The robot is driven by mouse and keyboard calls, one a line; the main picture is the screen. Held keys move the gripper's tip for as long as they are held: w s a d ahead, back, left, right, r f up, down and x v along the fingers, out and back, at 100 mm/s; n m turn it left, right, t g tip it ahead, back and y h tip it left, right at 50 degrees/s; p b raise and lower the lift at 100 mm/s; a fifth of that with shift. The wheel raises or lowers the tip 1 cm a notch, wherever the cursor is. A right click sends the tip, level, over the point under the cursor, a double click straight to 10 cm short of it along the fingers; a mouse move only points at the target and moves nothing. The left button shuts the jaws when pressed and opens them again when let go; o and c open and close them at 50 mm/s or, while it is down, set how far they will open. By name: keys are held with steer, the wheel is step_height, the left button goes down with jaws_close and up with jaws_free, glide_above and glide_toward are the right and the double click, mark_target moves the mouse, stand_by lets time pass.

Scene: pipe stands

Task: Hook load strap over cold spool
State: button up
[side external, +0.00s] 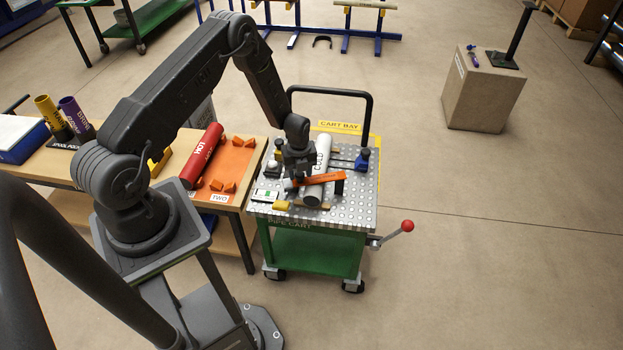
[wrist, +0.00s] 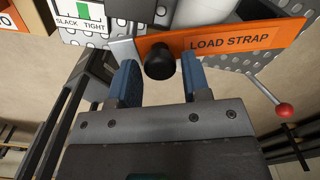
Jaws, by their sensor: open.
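The white cold spool (side external: 322,158) lies on the perforated top of the green pipe cart. The orange load strap (side external: 321,179) crosses the spool near its front end; whether its far end is hooked cannot be told. In the wrist view the strap (wrist: 265,38) bears the words LOAD STRAP, and a black knob (wrist: 160,59) stands at its left part. My gripper (side external: 297,176) is over the cart at the strap's left end. In the wrist view, my gripper's blue fingers (wrist: 163,82) are open, with the knob between their tips and gaps visible on both sides.
A SLACK/TIGHT gauge (wrist: 84,15) sits left of the strap. A blue clamp-like part (side external: 363,159) stands on the cart's right side. A black handle (side external: 369,105) rises behind, and a red-knobbed lever (side external: 407,226) sticks out right. The red HOT spool (side external: 203,155) lies on the left bench.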

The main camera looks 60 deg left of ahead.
steer(key=shift+a, duration=0.1)
steer(key=shift+w+a, duration=0.6)
steer(key=shift+a, duration=0.3)
steer(key=shift+w+a, duration=0.6)
steer(key=shift+a, duration=0.3)
steer(key=shift+w+a, duration=0.65)
steer(key=shift+a, duration=0.3)
steer(key=shift+w+a, duration=0.6)
steer(key=shift+a, duration=0.35)
steer(key=shift+w+a, duration=0.6)
steer(key=shift+a, duration=0.35)
steer(key=shift+w+a, duration=0.6)
steer(key=shift+a, duration=0.35)
steer(key=a, duration=0.1)
steer(key=w+a, duration=0.2)
steer(key=shift+w+a, duration=0.25)
steer(key=shift+a, duration=0.1)
